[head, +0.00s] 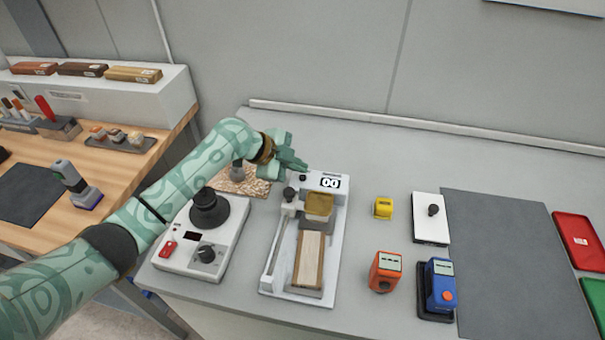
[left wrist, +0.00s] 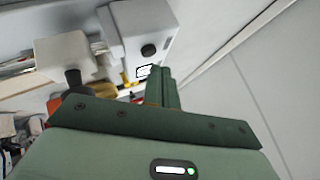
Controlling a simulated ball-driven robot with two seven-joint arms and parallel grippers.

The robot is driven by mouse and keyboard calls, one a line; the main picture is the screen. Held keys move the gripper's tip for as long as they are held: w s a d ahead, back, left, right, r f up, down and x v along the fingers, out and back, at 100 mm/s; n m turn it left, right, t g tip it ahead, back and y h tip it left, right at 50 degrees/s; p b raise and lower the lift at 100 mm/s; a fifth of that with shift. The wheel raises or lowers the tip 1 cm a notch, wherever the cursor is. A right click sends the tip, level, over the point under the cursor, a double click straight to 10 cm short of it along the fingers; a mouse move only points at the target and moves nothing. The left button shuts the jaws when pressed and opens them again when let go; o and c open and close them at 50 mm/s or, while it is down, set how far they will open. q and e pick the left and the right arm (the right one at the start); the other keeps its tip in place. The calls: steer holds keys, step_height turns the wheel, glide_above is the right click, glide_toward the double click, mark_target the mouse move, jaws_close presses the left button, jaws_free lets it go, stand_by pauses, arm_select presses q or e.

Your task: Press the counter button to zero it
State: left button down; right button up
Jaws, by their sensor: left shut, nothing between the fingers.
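The roller coater (head: 270,264) stands on the grey bench, with a wooden strip (head: 309,258) lying along its bed. Its counter display (head: 329,183) reads 00 at the back end. A small black button (head: 302,177) sits just left of the display. My left gripper (head: 303,166) is shut and empty, its tips close behind and above the button; I cannot tell whether they touch it. In the left wrist view the shut fingers (left wrist: 163,86) are beside the white display (left wrist: 145,71), and a round black knob (left wrist: 148,50) shows beyond. My right gripper is out of view.
A white device with a black dial (head: 208,212) stands left of the coater. To the right are a yellow block (head: 383,208), an orange device (head: 385,271), a blue device (head: 438,286) and a dark mat (head: 510,255). The bench behind the coater is clear.

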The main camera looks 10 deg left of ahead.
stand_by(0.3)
arm_select(q)
step_height(320, 180, up, 5)
steer(key=p, duration=0.4)
stand_by(0.8)
